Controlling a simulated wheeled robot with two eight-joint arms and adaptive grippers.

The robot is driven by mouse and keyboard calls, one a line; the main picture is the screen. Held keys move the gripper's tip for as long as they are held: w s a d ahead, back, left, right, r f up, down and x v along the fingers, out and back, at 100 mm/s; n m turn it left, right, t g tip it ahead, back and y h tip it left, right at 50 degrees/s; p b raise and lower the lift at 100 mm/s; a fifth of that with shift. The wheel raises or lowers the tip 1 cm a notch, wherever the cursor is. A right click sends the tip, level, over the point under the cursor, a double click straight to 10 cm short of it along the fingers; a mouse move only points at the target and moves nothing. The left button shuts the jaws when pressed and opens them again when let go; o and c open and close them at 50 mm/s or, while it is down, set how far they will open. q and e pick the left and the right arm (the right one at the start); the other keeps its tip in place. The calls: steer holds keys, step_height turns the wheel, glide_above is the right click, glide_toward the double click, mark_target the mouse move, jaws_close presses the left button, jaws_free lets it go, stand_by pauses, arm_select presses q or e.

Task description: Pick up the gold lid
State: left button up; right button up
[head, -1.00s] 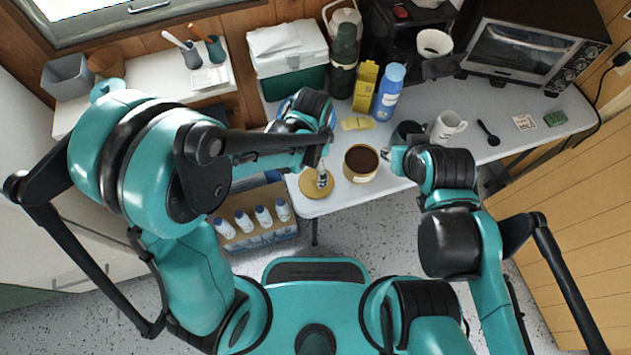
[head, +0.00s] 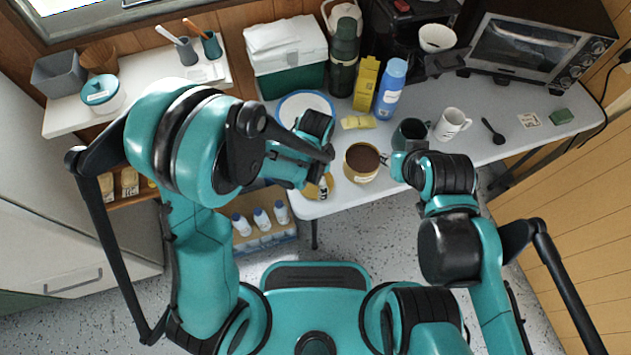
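The gold lid (head: 311,191) lies at the front left edge of the grey table, partly hidden by my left gripper. My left gripper (head: 325,184) points down at the lid, with its fingertips at or just above it. I cannot tell whether its small fingers are apart or closed. An open gold tin (head: 361,163) with dark brown contents stands just right of the lid. My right gripper (head: 387,160) is at the tin's right side, and its fingers are too small to read.
A dark mug (head: 410,133) and a white mug (head: 453,124) stand right of the tin. A blue-rimmed plate (head: 303,101), yellow block (head: 358,122), yellow carton (head: 367,84) and blue bottle (head: 390,88) are behind. Bottles in a crate (head: 262,243) stand below the table's left end.

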arm_select(q)
steer(key=shift+s, duration=0.1)
steer(key=c, duration=0.7)
